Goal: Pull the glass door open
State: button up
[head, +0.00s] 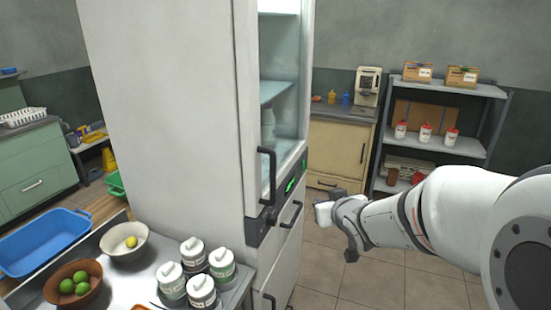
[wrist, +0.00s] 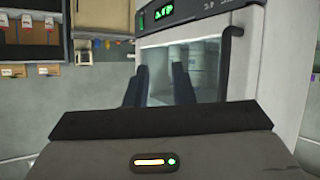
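The tall white fridge (head: 170,90) stands at the centre of the head view. The glass door (head: 285,95) is on its upper front, with shelves and a pale bottle visible behind it; it looks shut. Its black upright handle (head: 266,176) is near the lower left of the glass. My gripper (head: 340,225) is right of the handle, apart from it. In the wrist view, turned over, the glass (wrist: 208,72) lies behind the two dark fingers (wrist: 158,86). They stand apart with nothing between them. The black handle (wrist: 229,60) is to their right, not touching.
Below the glass are a panel with green displays (head: 292,185) and a lower handle (head: 291,214). A counter (head: 255,285) with jars and bowls stands at left front. A shelf unit (head: 455,88) and a low cabinet (head: 337,150) are behind. Floor (head: 375,275) right of the fridge is clear.

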aim_at(272, 168)
jog(key=w+a+r+n+y+p, duration=0.1)
jog(key=w+a+y, duration=0.1)
jog(key=w+a, duration=0.1)
jog(key=w+a+r+n+t+y+p, duration=0.1)
jog(key=w+a+y, duration=0.2)
jog(key=a, duration=0.3)
jog(key=w+a+r+n+y+p, duration=0.1)
jog(key=w+a+y, duration=0.2)
jog(key=w+a, duration=0.1)
jog(key=shift+a+r+n+t, duration=0.35)
jog(key=shift+a+n+t, duration=0.05)
jog(key=shift+a, duration=0.2)
grip_shut()
